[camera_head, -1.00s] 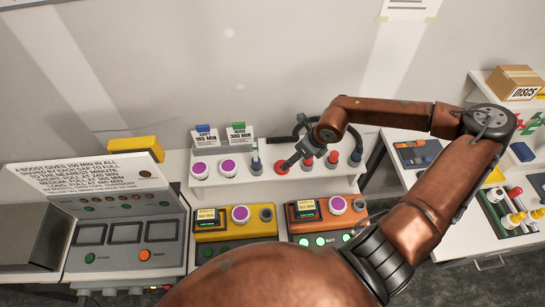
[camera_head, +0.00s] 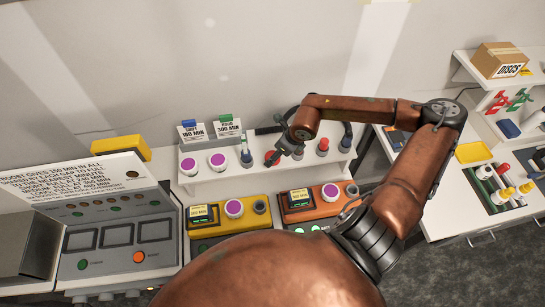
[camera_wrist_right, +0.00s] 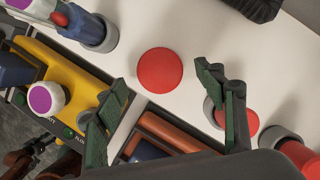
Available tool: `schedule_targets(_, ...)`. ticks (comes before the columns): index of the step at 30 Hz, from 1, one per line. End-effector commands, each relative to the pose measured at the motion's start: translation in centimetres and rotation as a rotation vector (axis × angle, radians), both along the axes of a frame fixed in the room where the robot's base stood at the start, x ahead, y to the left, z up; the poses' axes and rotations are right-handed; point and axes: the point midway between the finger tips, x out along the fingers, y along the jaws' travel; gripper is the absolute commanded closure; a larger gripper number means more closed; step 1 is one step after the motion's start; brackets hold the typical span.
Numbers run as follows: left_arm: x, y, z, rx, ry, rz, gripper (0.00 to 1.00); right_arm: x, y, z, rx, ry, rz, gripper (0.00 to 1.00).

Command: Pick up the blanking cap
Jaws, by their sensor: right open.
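A round red cap (camera_wrist_right: 160,70), which looks like the blanking cap, shows as a plain red disc on the white shelf in the right wrist view. In the head view a red piece (camera_head: 270,158) stands at the left side of my right gripper (camera_head: 283,152), which partly hides the row. In the wrist view my right gripper (camera_wrist_right: 168,98) is open and empty. Its two green-padded fingers are spread to either side below the disc, apart from it. A second red piece (camera_wrist_right: 251,122) is partly behind the right finger. My left gripper is not in view.
The white shelf (camera_head: 215,180) also holds purple-topped pieces (camera_head: 217,160), a grey-collared blue piece (camera_head: 247,155) and another red piece (camera_head: 323,146). A yellow unit (camera_head: 215,222) and an orange unit (camera_head: 310,208) sit in front. A side table with a yellow tray (camera_head: 474,152) is at right.

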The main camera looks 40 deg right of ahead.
Motion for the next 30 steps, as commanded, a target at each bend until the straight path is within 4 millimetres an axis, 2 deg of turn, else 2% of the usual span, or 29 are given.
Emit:
schedule_targets(6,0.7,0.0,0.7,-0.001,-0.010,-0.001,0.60,0.8,0.3,-1.9,0.000,0.000,0.000,0.36)
schedule_targets(14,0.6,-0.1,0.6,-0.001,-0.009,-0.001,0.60,0.9,0.3,-2.2,-0.001,0.000,0.000,0.36)
schedule_targets(30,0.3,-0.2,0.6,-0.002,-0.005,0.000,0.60,0.9,0.3,-2.2,-0.001,0.000,0.000,0.74)
